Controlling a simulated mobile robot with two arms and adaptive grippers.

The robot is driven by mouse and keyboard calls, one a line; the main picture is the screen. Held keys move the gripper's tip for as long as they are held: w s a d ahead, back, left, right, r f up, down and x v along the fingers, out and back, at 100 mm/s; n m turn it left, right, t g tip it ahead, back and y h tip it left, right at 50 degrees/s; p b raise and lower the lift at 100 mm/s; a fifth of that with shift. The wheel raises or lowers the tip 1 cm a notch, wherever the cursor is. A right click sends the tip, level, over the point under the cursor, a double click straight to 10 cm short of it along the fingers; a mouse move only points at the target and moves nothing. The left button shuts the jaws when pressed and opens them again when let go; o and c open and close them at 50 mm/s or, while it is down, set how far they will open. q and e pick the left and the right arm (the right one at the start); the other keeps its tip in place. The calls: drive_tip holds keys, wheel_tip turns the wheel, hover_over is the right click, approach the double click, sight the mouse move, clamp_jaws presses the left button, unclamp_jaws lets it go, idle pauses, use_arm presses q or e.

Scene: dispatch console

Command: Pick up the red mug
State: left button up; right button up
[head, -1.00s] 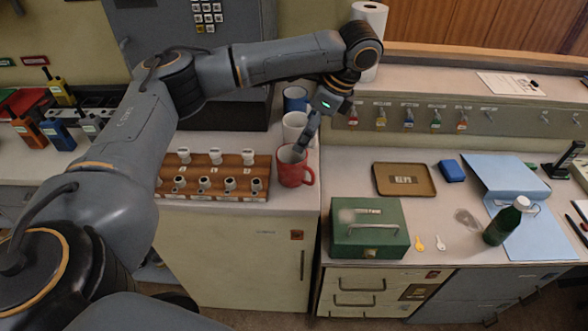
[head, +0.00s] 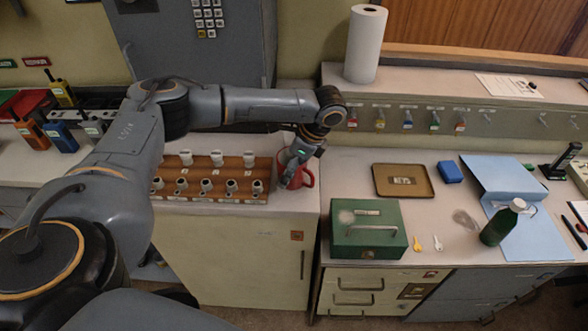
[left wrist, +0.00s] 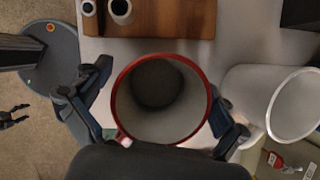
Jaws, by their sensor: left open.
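The red mug (head: 308,178) stands upright on the counter to the right of the wooden rack, its handle toward the right in the head view. In the left wrist view the mug (left wrist: 128,108) is seen from above, with a red rim and an empty pale inside. My left gripper (head: 291,170) is down at the mug and hides part of it. In the left wrist view the open fingers of this gripper (left wrist: 162,105) stand on opposite sides of the mug; whether they touch it is unclear.
The wooden rack (head: 215,195) with several small pale holders stands close left of the mug. A white cup (left wrist: 270,100) is close on its other side in the left wrist view. A green cash box (head: 369,237) sits to the right. A paper towel roll (head: 366,45) stands behind.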

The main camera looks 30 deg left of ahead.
use_arm(q)
drive_tip(key=shift+c, duration=0.4)
drive_tip(key=c, duration=1.5)
drive_tip(key=shift+r, duration=0.1)
